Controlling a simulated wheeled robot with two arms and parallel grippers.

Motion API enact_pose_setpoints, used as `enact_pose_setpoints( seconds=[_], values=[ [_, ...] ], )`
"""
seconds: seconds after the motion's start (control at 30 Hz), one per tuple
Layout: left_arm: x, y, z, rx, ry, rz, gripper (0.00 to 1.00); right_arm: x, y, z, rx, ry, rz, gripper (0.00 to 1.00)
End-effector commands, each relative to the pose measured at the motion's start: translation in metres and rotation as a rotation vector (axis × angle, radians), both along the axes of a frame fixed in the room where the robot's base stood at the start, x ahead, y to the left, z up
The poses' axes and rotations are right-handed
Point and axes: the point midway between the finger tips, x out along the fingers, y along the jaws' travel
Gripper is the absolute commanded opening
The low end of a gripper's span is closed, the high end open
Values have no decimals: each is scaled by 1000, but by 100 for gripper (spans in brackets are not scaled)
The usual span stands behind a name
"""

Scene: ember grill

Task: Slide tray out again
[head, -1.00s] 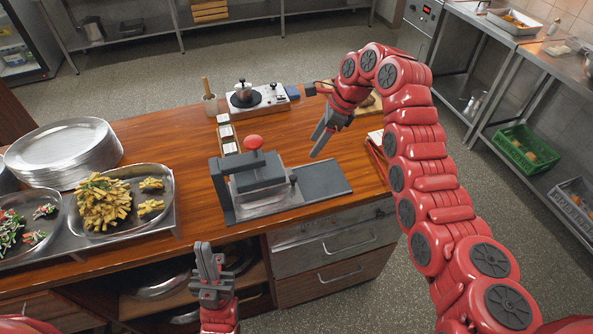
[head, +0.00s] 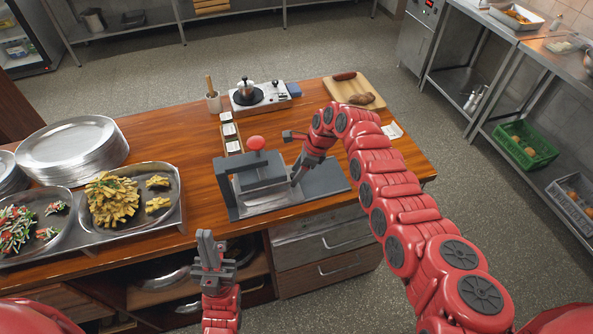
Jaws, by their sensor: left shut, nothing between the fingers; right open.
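The press (head: 222,190) with a red knob (head: 256,143) stands on the wooden counter. A grey metal tray (head: 262,197) sits inside its frame, and a dark flat plate (head: 328,178) extends to the right. My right gripper (head: 295,178) reaches down to the right end of the tray, at its small dark handle. The fingers hide the handle, and I cannot tell whether they touch it. This gripper is open. My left gripper (head: 207,236) is shut and empty, pointing up in front of the counter, apart from the press.
Oval platters of fries (head: 112,200) and salad (head: 14,230) and a plate stack (head: 70,145) fill the left of the counter. A small burner (head: 257,97) and a cutting board (head: 345,88) with sausage-like food stand behind. The counter's front edge lies just before the press.

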Motion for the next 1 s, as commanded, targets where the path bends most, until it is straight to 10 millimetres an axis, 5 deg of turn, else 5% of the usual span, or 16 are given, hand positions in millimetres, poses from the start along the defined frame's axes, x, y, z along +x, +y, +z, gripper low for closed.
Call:
enact_pose_setpoints(
  seconds=[0.2,0.53,1.0],
  values=[
    [0,0,0,0,0,0,0,0,0,0,0,-1,0,59],
    [0,0,0,0,0,0,0,0,0,0,0,-1,0,0],
    [0,0,0,0,0,0,0,0,0,0,0,-1,1,0]
  ],
)
